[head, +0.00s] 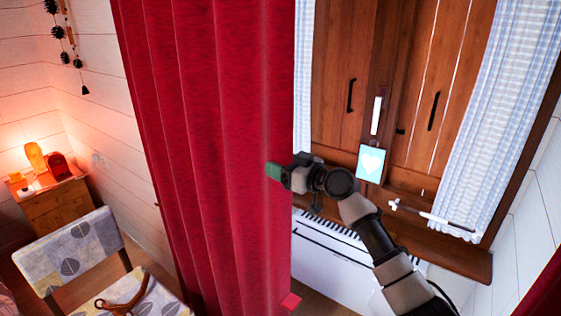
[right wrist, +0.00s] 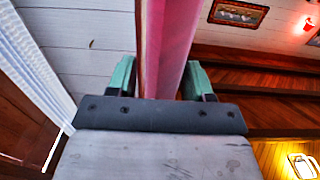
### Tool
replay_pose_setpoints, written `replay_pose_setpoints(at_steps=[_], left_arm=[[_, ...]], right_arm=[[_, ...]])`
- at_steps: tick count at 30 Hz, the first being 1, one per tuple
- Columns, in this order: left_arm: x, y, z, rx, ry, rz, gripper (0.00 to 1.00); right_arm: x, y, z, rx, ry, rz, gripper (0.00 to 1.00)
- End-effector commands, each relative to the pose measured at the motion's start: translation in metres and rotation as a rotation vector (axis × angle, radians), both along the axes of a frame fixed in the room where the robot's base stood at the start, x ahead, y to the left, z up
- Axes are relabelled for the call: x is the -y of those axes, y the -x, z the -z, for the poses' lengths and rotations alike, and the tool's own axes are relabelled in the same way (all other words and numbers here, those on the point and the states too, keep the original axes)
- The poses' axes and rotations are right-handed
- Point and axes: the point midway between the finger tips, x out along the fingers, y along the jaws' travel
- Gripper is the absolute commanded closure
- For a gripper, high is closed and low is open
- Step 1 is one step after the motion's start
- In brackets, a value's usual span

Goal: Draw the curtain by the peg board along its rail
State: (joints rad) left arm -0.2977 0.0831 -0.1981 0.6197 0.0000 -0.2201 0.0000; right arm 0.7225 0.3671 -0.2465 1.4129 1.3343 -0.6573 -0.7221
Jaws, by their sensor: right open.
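A long red curtain (head: 205,150) hangs in folds through the middle of the head view. Its rail is out of the picture, and I cannot make out a peg board. My right gripper (head: 276,172) is at the curtain's right edge, reaching in from the right. In the right wrist view, the curtain's edge (right wrist: 166,45) stands between the two green fingers of the right gripper (right wrist: 160,82). The jaws are open, with the cloth between them and not clamped. My left gripper is not in view.
A window with wooden shutters (head: 340,95) and a checked blue-white curtain (head: 500,110) is at the right, above a white radiator (head: 325,262). A patterned chair (head: 75,250) and a small wooden cabinet (head: 55,205) with a lit lamp stand at the left. More red cloth (head: 542,292) shows at bottom right.

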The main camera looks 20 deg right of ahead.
Motion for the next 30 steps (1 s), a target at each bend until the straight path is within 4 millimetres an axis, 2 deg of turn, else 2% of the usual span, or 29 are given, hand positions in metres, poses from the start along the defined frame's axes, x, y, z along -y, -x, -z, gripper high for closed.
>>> replay_pose_setpoints(at_steps=[8,15,18,25,30], left_arm=[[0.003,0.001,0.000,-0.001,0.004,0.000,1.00],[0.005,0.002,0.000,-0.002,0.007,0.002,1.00],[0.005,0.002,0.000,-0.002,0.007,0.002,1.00],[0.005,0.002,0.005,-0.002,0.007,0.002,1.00],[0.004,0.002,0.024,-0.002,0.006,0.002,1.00]], right_arm=[[-0.001,-0.001,0.000,0.001,0.001,0.000,0.50],[-0.001,-0.001,0.000,0.000,0.000,0.000,0.87],[0.000,-0.001,0.000,0.000,0.000,0.000,1.00],[0.004,0.004,0.003,0.000,0.001,0.002,1.00],[0.024,0.028,0.007,0.002,0.006,0.003,1.00]])
